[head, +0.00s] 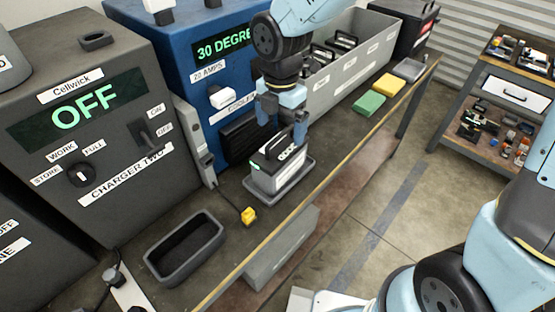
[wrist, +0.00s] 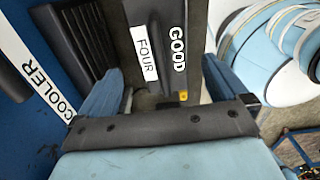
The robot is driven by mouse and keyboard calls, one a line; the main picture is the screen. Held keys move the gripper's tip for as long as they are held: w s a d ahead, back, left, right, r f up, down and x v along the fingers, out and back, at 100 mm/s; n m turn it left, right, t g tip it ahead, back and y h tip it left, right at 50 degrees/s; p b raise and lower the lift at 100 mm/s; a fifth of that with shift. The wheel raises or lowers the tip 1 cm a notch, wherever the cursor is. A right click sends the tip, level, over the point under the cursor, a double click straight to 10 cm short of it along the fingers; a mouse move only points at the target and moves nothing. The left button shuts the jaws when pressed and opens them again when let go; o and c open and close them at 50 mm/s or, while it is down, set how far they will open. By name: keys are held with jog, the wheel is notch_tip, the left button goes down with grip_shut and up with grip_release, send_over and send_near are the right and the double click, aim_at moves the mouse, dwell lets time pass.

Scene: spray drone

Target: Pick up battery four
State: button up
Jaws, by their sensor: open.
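Battery four (head: 278,176) is a dark and pale block with a top handle, sitting upright in a shallow grey tray (head: 301,189) on the bench in front of the blue cooler. In the wrist view its dark top (wrist: 160,15) carries the labels FOUR and GOOD. My gripper (head: 281,120) points down right over the battery, its fingers open on either side of the handle area. In the wrist view the blue fingers of my gripper (wrist: 165,88) stand apart with the battery beyond and between them. Whether they touch the handle I cannot tell.
The blue cooler (head: 180,50) stands close behind, reading 30 degrees. Charger two (head: 95,120), reading OFF, is at left. An empty dark bin (head: 184,252) and yellow connector (head: 248,215) are at front. A grey crate (head: 345,85) of batteries and green and yellow blocks (head: 369,104) are at right.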

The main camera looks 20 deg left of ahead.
aim_at(280, 146)
jog(key=shift+f, duration=2.65)
grip_shut()
jog(key=shift+w+r, duration=0.1)
